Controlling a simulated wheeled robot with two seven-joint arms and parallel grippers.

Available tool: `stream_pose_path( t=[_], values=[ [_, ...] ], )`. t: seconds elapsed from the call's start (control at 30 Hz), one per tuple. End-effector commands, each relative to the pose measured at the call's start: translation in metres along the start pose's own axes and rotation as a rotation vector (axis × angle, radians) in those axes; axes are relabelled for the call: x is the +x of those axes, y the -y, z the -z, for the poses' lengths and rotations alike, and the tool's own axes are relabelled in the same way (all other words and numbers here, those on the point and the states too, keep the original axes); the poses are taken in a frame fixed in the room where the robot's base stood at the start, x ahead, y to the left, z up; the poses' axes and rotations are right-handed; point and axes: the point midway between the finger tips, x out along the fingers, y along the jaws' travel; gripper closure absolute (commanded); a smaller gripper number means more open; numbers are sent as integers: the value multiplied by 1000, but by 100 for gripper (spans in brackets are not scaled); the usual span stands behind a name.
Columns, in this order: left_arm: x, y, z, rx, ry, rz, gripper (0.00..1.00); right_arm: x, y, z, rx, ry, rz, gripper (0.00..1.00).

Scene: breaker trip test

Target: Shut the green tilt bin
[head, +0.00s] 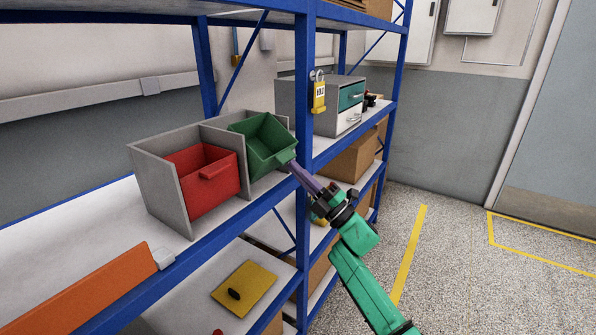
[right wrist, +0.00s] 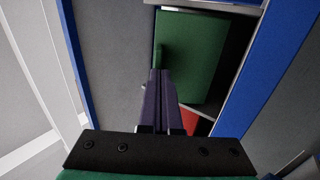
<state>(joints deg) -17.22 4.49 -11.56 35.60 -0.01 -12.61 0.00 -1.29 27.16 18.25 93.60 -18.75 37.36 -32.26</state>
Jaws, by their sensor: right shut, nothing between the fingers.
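The green tilt bin (head: 264,144) sits in the right compartment of a grey housing on the blue rack's shelf. It is tilted forward, with its open top and inside showing. Its green front fills the upper middle of the right wrist view (right wrist: 197,60). My right gripper (head: 293,166) is shut and empty, its fingertips at the bin's front near the handle (right wrist: 158,55). I cannot tell whether they touch it. My left gripper is not in view.
A blue rack post (head: 304,130) stands close to the right. A yellow padlock (head: 319,97) hangs on it, before a grey drawer cabinet (head: 290,101). An orange piece (head: 85,291) lies at the lower left.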

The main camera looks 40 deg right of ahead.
Motion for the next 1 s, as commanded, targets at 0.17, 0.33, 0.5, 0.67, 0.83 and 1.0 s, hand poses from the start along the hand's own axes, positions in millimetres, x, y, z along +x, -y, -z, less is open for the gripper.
stream_pose_path(
  t=[0.17,0.33,0.5,0.67,0.83,1.0],
  values=[
    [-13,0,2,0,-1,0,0,5,-6,0,-2,-1,33,100],
    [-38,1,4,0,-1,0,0,15,-14,0,-3,-2,112,100],
    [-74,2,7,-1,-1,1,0,29,-22,1,-4,-4,232,100],
    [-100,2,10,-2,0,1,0,40,-23,1,-5,-5,356,100],
    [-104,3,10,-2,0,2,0,48,-20,0,1,0,376,100],
    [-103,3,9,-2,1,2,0,54,-20,0,-2,-1,375,100]
  ],
)
